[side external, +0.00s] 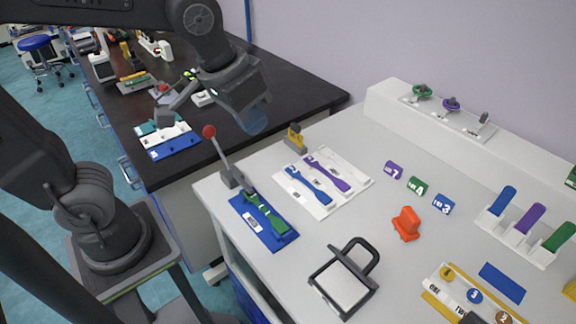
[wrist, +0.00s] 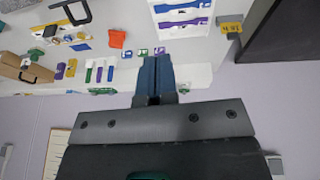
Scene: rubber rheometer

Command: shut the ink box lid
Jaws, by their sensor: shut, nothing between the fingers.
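A black-framed box-like item (side external: 318,283) with a pale square inside and a raised black loop stands on the front of the white bench. It may be the ink box, but I cannot tell for certain; its raised loop looks open. It also shows at the top left of the wrist view (wrist: 78,22), partly cut off. My gripper (side external: 256,123) is in the air, up and left of that item and well apart from it. Its blue fingers (wrist: 157,62) are together and empty in the wrist view.
A red-knobbed lever (side external: 209,132) stands by a blue plate holding a green strip (side external: 265,212). A white tray with blue and purple strips (side external: 323,183) lies behind. An orange piece (side external: 406,224) stands right of the black-framed item. A brown case (wrist: 25,75) shows in the wrist view.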

